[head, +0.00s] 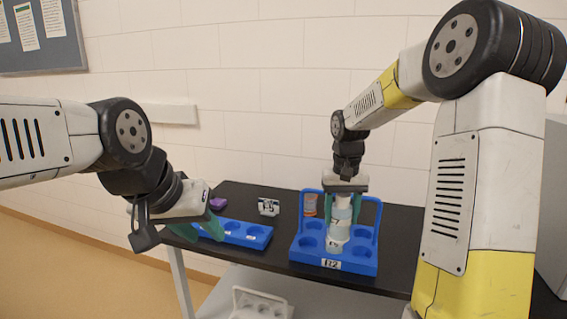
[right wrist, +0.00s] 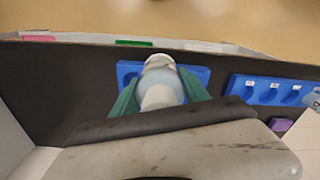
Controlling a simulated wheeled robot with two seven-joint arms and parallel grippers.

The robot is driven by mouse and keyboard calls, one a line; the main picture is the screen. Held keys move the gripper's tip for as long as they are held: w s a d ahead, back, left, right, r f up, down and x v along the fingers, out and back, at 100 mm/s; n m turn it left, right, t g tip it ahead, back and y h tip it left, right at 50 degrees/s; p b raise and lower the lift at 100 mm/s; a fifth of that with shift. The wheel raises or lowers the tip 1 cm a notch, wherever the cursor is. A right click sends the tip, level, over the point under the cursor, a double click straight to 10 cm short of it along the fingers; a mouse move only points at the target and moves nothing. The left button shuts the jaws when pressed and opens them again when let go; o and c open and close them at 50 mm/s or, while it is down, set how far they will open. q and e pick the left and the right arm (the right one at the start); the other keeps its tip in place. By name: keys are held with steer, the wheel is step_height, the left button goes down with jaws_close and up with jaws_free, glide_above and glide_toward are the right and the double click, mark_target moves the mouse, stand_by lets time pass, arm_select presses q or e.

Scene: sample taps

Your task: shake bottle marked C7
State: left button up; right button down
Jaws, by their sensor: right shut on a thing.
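A white bottle (head: 338,232) with a pale blue band shows in the head view, upright at the blue carrier with a handle (head: 361,262). Its marking shows a "7"; the rest is too small to read. My right gripper (head: 343,200) is shut on its upper part from above; I cannot tell whether its base is clear of the carrier. In the right wrist view the bottle (right wrist: 160,82) sits between the green fingers. My left gripper (head: 203,230) is open, its green fingers apart, by the low blue rack (head: 256,242) at the table's left end.
An orange-brown container (head: 310,204) stands at the back left of the carrier. A small sign (head: 268,207) and a purple object (head: 217,203) are on the black table (head: 285,239). A white rack (head: 240,296) is on the shelf below.

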mark_target(341, 232)
steer(key=shift+g, duration=0.3)
step_height(341, 232, down, 8)
steer(key=shift+s+d+r, duration=0.1)
steer(key=shift+d+r, duration=0.05)
steer(key=r, duration=0.8)
steer(key=shift+w+r, duration=0.15)
steer(key=shift+w, duration=0.05)
steer(key=f, duration=0.2)
steer(key=s+f, duration=0.1)
steer(key=f, duration=0.2)
steer(key=shift+s+f, duration=0.1)
steer(key=shift+f, duration=0.15)
steer(key=f, duration=0.1)
steer(key=w+f, duration=0.1)
steer(key=f, duration=0.1)
steer(key=shift+w, duration=0.1)
steer(key=shift+r, duration=0.5)
